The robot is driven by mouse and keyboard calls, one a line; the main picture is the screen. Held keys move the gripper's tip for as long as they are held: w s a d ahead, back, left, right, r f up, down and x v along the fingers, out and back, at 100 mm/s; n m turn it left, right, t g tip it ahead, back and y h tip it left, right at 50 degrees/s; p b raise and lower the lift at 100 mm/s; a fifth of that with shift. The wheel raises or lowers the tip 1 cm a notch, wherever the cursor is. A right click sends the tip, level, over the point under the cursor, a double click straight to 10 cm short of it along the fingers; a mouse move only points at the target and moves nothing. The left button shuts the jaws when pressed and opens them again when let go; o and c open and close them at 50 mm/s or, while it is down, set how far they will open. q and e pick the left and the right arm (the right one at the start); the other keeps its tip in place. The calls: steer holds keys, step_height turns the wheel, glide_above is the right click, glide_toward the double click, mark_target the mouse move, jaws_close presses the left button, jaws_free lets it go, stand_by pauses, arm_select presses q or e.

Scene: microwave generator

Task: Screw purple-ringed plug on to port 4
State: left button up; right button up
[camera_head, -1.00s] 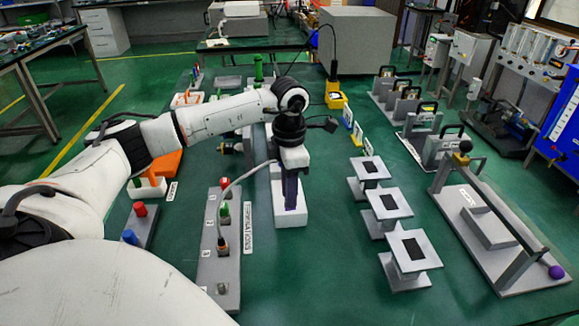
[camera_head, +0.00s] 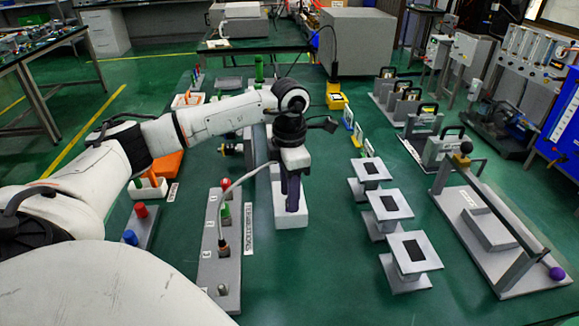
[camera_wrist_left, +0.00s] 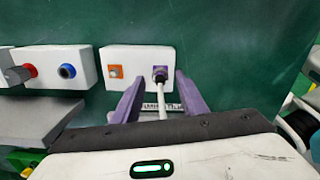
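The purple-ringed plug (camera_wrist_left: 160,74) sits at the right-hand socket of a white block (camera_wrist_left: 140,56), beside an orange-ringed socket (camera_wrist_left: 115,71). A white cable runs from the plug between the fingers. My left gripper (camera_wrist_left: 157,92) is open, one purple finger on each side of the cable, with the plug just beyond the tips. In the head view my left gripper (camera_head: 291,206) points down at the white block (camera_head: 290,219), hiding the plug. The grey terminations board (camera_head: 218,268) stands to its left, with numbered ports and a cable (camera_head: 236,185) ending there. My right gripper is not in view.
A block with red (camera_head: 140,209) and blue caps stands left of the board. Several grey stands (camera_head: 408,250) and a long lever fixture (camera_head: 490,215) stand to the right. The green table is clear between the gripper and the stands.

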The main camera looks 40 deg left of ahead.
arm_select(q)
step_height(320, 180, up, 10)
steer(key=shift+r, duration=0.2)
stand_by(0.7)
